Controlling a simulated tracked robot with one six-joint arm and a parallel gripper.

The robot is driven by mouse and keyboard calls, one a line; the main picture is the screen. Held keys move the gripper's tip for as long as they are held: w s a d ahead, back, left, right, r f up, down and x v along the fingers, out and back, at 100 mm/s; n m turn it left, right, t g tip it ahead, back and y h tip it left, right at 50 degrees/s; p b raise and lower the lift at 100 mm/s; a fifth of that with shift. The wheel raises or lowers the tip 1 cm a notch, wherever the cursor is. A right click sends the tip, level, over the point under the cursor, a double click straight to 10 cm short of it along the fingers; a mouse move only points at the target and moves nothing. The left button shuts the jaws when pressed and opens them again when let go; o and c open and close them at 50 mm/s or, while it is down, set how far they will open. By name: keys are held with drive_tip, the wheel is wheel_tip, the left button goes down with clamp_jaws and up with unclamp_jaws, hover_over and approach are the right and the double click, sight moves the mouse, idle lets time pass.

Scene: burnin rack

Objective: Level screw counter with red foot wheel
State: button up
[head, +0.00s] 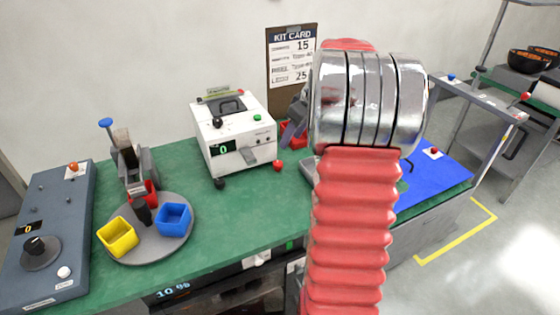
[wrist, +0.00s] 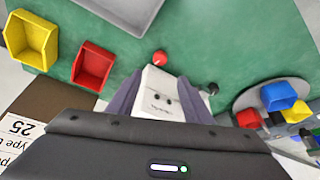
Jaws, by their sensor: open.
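The screw counter (head: 236,150) is a white box with a dark display reading 0, on the green bench against the wall. A red foot wheel (head: 278,165) is at its front right corner and a black foot (head: 219,183) at its front left. In the wrist view the red foot wheel (wrist: 159,57) and a black foot (wrist: 211,88) show beside the white counter body (wrist: 162,100). My gripper (wrist: 162,82) is open and empty, its grey-purple fingers framing the counter in that view. In the head view my arm hides most of the gripper, right of the counter.
A turntable (head: 120,255) with yellow and blue bins and a dark control panel (head: 45,260) stand left. A kit card (head: 291,58) hangs behind. A red bin (head: 293,133) sits right of the counter. A blue mat (head: 425,175) lies farther right. Bench before the counter is clear.

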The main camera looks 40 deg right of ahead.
sight(278, 163)
drive_tip(key=shift+f, duration=0.1)
idle(0.3)
drive_tip(key=x, duration=1.3)
drive_tip(key=shift+f, duration=0.35)
drive_tip(key=c, duration=1.1)
